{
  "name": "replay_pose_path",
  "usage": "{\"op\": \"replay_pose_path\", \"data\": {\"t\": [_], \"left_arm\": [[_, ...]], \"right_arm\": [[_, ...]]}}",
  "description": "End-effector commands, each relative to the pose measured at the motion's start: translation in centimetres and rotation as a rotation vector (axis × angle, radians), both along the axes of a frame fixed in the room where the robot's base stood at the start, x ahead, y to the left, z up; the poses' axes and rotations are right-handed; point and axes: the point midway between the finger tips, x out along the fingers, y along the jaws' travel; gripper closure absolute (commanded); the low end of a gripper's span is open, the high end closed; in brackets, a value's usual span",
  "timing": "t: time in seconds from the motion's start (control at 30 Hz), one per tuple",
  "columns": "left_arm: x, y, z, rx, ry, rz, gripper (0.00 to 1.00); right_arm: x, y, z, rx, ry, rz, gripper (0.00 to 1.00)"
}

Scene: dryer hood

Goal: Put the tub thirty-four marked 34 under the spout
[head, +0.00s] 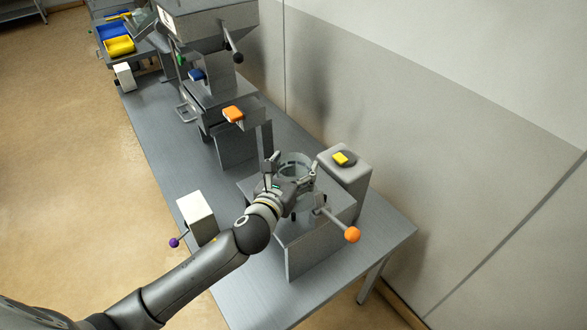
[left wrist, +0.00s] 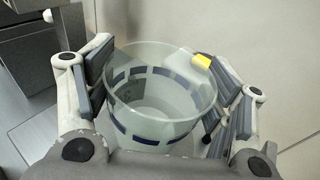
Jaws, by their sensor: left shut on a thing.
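My left gripper (head: 290,180) is shut on a clear round tub (head: 295,164) at the right end of the bench. The tub also shows in the left wrist view (left wrist: 160,100), upright between the two finger pads, with a dashed dark blue band around it. No number can be read on it. In the head view the tub is over a grey metal stand (head: 318,237) with an orange-knobbed lever; I cannot tell whether it touches the stand. No spout can be made out clearly. My right gripper is not in view.
A grey block with a yellow button (head: 341,158) stands just right of the tub. A large grey machine (head: 213,28) with levers stands farther back. A white box (head: 197,217) with a purple knob is at the bench's front edge. Blue (head: 112,30) and yellow (head: 119,46) bins are far left.

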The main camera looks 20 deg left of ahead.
Motion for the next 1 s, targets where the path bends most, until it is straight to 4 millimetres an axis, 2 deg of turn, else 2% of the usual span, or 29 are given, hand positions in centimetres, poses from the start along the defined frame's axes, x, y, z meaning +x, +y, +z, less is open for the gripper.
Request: {"op": "replay_pose_path", "data": {"t": [0.1,0.47,0.5,0.53,0.93,1.0], "left_arm": [[0.01,0.00,-0.75,-0.001,-0.002,0.000,0.50],[0.02,0.04,-1.17,0.002,-0.003,0.000,0.50],[0.02,0.04,-1.05,0.001,-0.003,0.000,0.20],[0.02,0.04,-1.04,0.001,-0.003,0.000,0.16],[0.01,0.05,-0.59,0.000,-0.003,0.000,0.16],[-0.54,0.09,-0.78,0.001,-0.002,0.000,0.16]], "right_arm": [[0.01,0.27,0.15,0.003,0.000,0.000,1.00],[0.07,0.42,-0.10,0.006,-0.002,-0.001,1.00],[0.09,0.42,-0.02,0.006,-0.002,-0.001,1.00],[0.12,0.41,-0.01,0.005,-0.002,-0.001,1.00],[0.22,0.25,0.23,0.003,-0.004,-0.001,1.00],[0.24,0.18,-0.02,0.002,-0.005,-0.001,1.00]]}}
